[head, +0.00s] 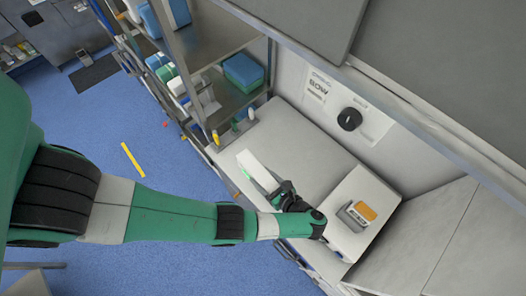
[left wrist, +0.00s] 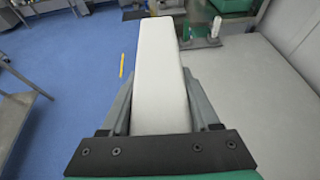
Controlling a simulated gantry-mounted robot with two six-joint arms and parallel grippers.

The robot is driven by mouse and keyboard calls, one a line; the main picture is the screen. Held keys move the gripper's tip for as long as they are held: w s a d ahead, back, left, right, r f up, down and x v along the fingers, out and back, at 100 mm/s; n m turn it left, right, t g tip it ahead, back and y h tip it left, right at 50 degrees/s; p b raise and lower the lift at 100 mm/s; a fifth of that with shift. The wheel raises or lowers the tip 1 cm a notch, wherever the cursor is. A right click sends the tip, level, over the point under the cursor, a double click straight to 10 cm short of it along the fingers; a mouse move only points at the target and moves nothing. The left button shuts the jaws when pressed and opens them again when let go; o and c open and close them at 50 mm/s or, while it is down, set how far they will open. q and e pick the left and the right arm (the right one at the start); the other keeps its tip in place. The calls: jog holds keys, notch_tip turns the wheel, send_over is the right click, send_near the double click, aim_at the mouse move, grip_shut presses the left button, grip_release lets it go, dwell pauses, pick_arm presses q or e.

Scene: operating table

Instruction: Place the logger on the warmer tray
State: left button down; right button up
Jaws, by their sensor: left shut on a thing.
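My left gripper (head: 279,192) is shut on a long white block, the logger (head: 257,171), with a small green mark on its side. In the left wrist view the logger (left wrist: 160,75) stands out from between the two fingers (left wrist: 160,110). The warmer tray seems to be the pale flat surface (head: 308,140) below the wall panel with a black knob. It also shows at the right of the left wrist view (left wrist: 270,85). The logger is over the tray's left front edge in the head view; whether they touch I cannot tell. My right gripper is not in view.
A small grey and orange device (head: 361,213) sits on a white box (head: 357,190) to the right of the tray. A metal shelf (head: 215,45) with blue and green boxes stands at the back left. The tray's middle is clear.

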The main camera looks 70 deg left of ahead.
aim_at(268, 191)
pick_arm(q)
jog(key=shift+s+d+r+p, duration=0.2)
jog(key=shift+d+r+p, duration=0.15)
jog(key=shift+d, duration=0.2)
jog(key=shift+s+d+r+p, duration=0.2)
jog(key=shift+d+r+p, duration=0.1)
jog(key=shift+d, duration=0.2)
jog(key=shift+s+d+f, duration=0.1)
jog(key=shift+s+d, duration=0.05)
jog(key=shift+d, duration=0.1)
